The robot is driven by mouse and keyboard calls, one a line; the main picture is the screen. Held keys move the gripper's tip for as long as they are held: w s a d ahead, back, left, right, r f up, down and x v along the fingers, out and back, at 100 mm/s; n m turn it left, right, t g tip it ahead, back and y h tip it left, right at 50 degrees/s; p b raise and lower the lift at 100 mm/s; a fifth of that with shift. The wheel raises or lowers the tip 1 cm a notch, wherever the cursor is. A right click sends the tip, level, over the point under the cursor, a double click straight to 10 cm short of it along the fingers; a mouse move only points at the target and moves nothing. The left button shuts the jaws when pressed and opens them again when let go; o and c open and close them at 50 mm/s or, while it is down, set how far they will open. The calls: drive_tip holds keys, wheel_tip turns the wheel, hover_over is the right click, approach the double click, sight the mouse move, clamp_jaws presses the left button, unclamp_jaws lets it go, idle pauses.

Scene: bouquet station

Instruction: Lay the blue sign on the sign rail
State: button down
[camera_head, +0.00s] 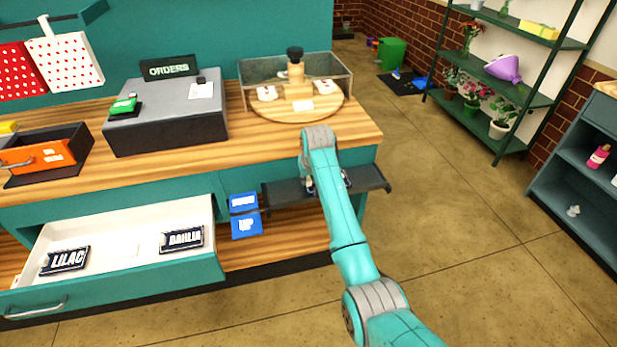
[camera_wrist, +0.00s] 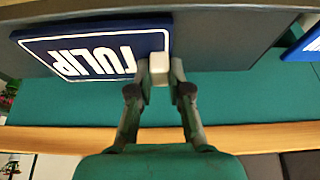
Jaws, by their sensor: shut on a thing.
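My gripper (camera_wrist: 160,84) is shut on a small pale grip block at the edge of the blue sign (camera_wrist: 95,52) in the wrist view. The sign is dark blue with a white border and reads TULIP, upside down there. It is flat against or just over the dark grey sign rail (camera_wrist: 230,35); I cannot tell whether it touches. In the head view the rail (camera_head: 371,179) is a dark shelf on the counter front, and my arm hides most of the sign and gripper.
Two blue plates (camera_head: 246,225) are left of the rail, below the counter. An open drawer (camera_head: 120,250) holds dark LILAC and DAHLIA signs. The wooden counter (camera_head: 250,130) above carries a grey box and a round board.

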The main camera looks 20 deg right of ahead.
drive_tip(key=c, duration=1)
unclamp_jaws()
drive_tip(key=shift+r, duration=3.5)
